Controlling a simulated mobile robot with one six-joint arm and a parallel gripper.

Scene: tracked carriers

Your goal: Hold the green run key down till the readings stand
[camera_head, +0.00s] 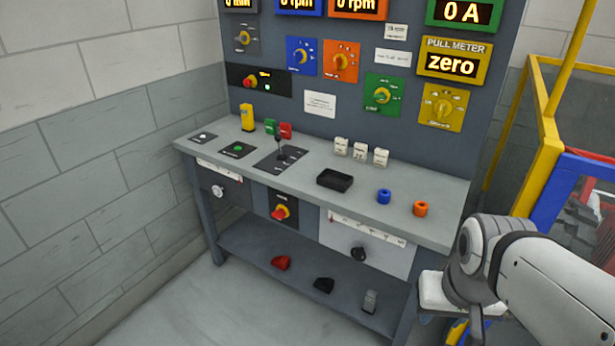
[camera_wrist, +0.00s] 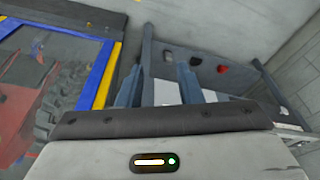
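A round green button (camera_head: 238,149) sits in a dark plate at the left of the bench top; it looks like the green run key. On the panel above, the blue display (camera_head: 298,5) and the orange display (camera_head: 357,7) read 0 rpm. The green-framed display (camera_head: 464,12) reads 0 A, and the yellow pull meter (camera_head: 454,65) reads zero. A grey display at the upper left is cut off. My gripper (camera_wrist: 160,78) shows two fingers apart with nothing between them. It is low at the bench's right end, far from the button; the head view does not show its fingers clearly.
The bench top (camera_head: 425,226) holds a lever (camera_head: 281,152), a black tray (camera_head: 334,180), white blocks, a blue ring (camera_head: 384,196) and an orange ring (camera_head: 420,208). A red stop knob (camera_head: 279,212) is on the front. A yellow-blue frame (camera_head: 541,170) stands at right.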

